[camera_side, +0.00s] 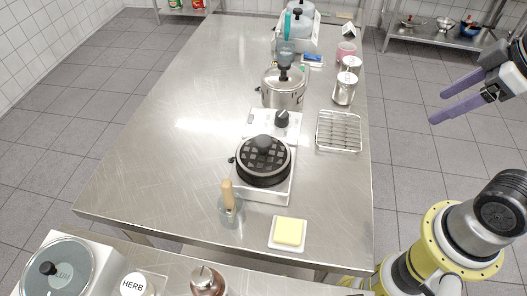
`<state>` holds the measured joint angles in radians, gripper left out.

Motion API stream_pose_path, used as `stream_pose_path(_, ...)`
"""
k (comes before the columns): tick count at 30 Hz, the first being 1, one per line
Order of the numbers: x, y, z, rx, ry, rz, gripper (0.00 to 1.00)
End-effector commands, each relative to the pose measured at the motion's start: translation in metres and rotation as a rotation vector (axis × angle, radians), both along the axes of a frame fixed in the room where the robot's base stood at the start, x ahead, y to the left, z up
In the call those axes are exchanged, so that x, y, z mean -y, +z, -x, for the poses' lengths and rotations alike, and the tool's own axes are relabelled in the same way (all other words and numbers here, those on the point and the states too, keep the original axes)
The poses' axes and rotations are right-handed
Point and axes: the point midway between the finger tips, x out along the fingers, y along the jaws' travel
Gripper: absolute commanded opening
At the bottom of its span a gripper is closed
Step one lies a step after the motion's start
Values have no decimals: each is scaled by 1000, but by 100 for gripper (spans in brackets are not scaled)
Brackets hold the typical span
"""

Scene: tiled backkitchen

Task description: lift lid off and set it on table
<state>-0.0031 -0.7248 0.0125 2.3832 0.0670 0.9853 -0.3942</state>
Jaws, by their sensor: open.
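My gripper (436,108) has two purple fingers, which are apart and empty. It is at the right, over the floor beyond the table's right edge, away from both lidded things.
The steel table (160,140) is clear on its left side. A wire rack (339,132) and metal canisters (345,88) stand right of the pot.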

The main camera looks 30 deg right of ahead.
Motion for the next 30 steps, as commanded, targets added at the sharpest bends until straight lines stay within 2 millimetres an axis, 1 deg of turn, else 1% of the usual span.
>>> stream_pose_path(1,-8,15,-14,-6,109,20,74)
stream_pose_path(3,-24,34,-34,-16,285,47,74)
stream_pose_path(5,-40,48,-53,-24,440,63,74)
stream_pose_path(6,-51,56,-66,-27,540,71,74)
stream_pose_path(8,-71,64,-86,-34,684,76,74)
stream_pose_path(9,-84,69,-100,-34,777,78,74)
stream_pose_path(11,-105,72,-119,-39,901,73,74)
stream_pose_path(12,-119,72,-131,-41,974,68,74)
stream_pose_path(15,-153,66,-155,-57,1109,45,74)
stream_pose_path(18,-179,53,-171,-88,1169,18,74)
stream_pose_path(19,-185,48,-174,-99,1179,12,74)
stream_pose_path(21,-195,38,-178,-121,1197,5,74)
stream_pose_path(24,-203,25,-177,-152,1215,-1,74)
stream_pose_path(28,-210,13,-175,-158,1223,-2,74)
stream_pose_path(30,-215,1,-175,-159,1222,-1,74)
